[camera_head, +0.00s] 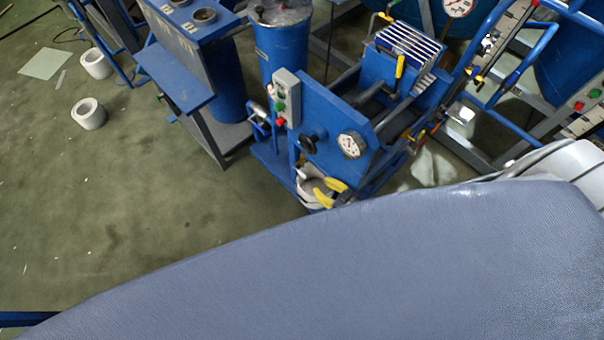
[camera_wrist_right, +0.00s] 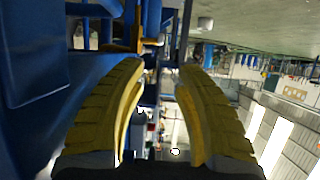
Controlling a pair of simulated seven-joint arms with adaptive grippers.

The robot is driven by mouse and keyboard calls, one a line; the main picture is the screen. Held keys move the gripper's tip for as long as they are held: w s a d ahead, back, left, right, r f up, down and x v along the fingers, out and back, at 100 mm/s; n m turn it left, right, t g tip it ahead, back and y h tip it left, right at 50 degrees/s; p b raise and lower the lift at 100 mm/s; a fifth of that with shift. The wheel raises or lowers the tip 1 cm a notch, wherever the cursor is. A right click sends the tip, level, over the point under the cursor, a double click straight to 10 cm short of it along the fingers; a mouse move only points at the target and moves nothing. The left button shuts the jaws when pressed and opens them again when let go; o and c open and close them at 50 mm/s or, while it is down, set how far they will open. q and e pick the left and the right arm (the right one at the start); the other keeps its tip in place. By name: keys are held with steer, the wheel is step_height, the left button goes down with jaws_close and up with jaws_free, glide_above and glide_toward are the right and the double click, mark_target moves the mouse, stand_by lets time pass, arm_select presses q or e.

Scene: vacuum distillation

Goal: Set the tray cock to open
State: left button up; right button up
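My right gripper (camera_head: 331,191) shows at the lower front of a blue machine (camera_head: 335,110), beside a pale round vessel (camera_head: 309,186). In the right wrist view my right gripper (camera_wrist_right: 162,68) has its two yellow fingers apart, with nothing held between them. I cannot pick out the tray cock with certainty. A small yellow handle (camera_head: 399,67) stands upright on the plated blue unit (camera_head: 408,42) behind the machine, well away from the gripper. Whether it is the cock is unclear. My left gripper is not in view.
The machine carries a pressure gauge (camera_head: 352,145), a black knob (camera_head: 308,145) and a button box (camera_head: 287,98). A large grey-blue surface (camera_head: 350,270) fills the near foreground and hides what lies below. Open floor (camera_head: 130,200) lies at left, with two white rings.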

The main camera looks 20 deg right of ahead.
mark_target(302, 174)
steer(key=x, duration=1.2)
steer(key=shift+w+a+f, duration=0.15)
steer(key=shift+c, duration=0.3)
jaws_close()
